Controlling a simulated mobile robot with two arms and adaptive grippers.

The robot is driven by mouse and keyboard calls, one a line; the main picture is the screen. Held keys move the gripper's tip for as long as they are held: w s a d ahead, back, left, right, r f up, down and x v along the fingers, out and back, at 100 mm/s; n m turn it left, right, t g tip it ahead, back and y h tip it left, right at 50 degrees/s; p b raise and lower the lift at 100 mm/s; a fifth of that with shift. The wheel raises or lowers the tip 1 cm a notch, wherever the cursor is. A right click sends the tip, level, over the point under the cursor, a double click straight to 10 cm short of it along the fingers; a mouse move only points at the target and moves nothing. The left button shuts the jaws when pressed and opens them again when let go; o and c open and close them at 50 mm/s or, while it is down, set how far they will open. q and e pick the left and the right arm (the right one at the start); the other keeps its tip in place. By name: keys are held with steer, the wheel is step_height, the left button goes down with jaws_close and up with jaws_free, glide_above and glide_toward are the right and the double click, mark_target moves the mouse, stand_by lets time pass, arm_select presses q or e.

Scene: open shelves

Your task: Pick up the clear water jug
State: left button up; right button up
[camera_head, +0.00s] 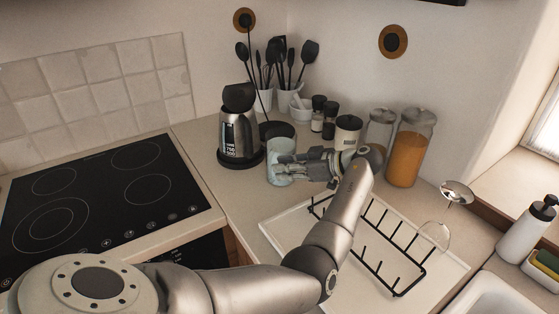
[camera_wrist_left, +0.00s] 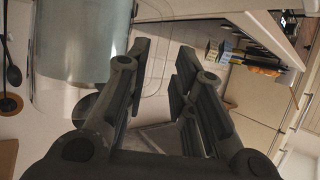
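The clear water jug (camera_head: 280,177) is a pale, bluish see-through vessel standing upright on the counter, beside the kettle. In the left wrist view the jug (camera_wrist_left: 84,42) fills the upper left. A thin clear loop, apparently its handle (camera_wrist_left: 148,92), extends toward the space between the fingers. My right gripper is not in view.
A kettle (camera_head: 239,133) stands close left of the jug, with utensil holders behind. Spice jars (camera_head: 318,112) and glass canisters (camera_head: 409,150) stand behind and right. A black wire rack (camera_head: 402,283) lies in front. A cooktop (camera_head: 88,205) is at left.

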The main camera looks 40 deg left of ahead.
mark_target(269, 179)
arm_select(q)
steer(key=p+x, duration=0.3)
steer(key=x, duration=0.2)
steer(key=shift+s+a, duration=0.1)
steer(key=shift+a, duration=0.05)
steer(key=shift+a+f, duration=0.15)
steer(key=shift+f, duration=0.1)
jaws_close()
steer(key=shift+r, duration=0.2)
